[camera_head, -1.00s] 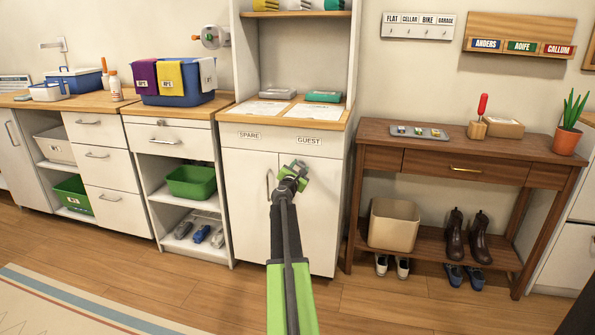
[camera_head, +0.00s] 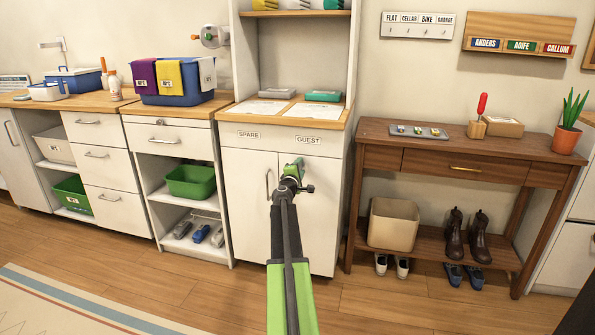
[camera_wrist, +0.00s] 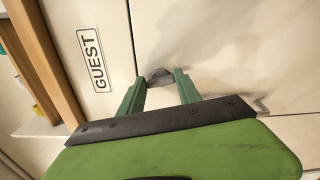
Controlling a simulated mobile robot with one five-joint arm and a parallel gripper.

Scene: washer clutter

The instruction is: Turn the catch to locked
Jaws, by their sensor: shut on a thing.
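The catch (camera_wrist: 158,74) is a small grey rounded piece on the white cupboard front, seen in the wrist view between my fingertips. My gripper (camera_wrist: 160,78) is shut on it, with one green finger on each side. In the head view my gripper (camera_head: 297,164) is at the upper part of the right cupboard door (camera_head: 320,215), below the GUEST label (camera_head: 308,139). There the catch is hidden behind my gripper. The wrist view shows the gripper rolled relative to the label. I cannot read any locked or unlocked mark.
A bar handle (camera_head: 268,185) is on the left cupboard door. A worktop (camera_head: 245,117) with papers and two small boxes is above. A wooden console table (camera_head: 385,140) stands to the right. The floor (camera_head: 210,290) in front of the cupboard is clear.

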